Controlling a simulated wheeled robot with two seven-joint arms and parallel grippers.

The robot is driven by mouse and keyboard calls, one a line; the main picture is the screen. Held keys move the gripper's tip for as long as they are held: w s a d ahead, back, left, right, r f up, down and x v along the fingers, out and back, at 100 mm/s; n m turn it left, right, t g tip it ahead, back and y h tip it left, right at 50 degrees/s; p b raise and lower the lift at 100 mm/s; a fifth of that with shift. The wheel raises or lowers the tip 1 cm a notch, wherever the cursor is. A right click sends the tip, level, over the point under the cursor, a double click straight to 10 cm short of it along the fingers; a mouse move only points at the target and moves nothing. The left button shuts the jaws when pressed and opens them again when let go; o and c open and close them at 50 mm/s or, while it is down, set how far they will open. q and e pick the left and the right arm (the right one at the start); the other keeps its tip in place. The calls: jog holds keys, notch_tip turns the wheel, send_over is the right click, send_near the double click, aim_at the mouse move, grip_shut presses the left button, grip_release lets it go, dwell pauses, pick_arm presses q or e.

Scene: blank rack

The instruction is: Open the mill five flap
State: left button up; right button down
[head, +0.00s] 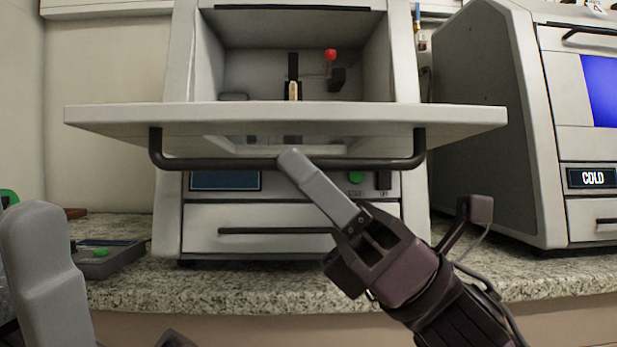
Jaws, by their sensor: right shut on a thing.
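The mill flap (250,116) on the middle machine (172,75) stands swung out, roughly level, so the chamber behind it is exposed. Its dark bar handle (230,164) hangs under the flap's near edge. My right gripper (292,158) is shut on the handle near its middle. Inside the chamber (265,72) a red knob (330,55) and a dark upright part show; the flap hides the chamber's lower front. At the lower left, part of my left gripper (42,255) shows; its fingertips' spacing cannot be told.
A machine with a "COLD" display (592,178) stands to the right. A dark device with a green button (105,255) sits on the granite counter (240,285) at left. A drawer with a dark handle (270,230) is below the flap. The front counter strip is mostly clear.

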jog(key=shift+w+f, duration=0.15)
jog(key=shift+f, duration=0.05)
dwell(0.3)
jog(key=c, duration=1.5)
grip_release()
jog(key=v, duration=0.7)
jog(key=shift+d+f, duration=0.3)
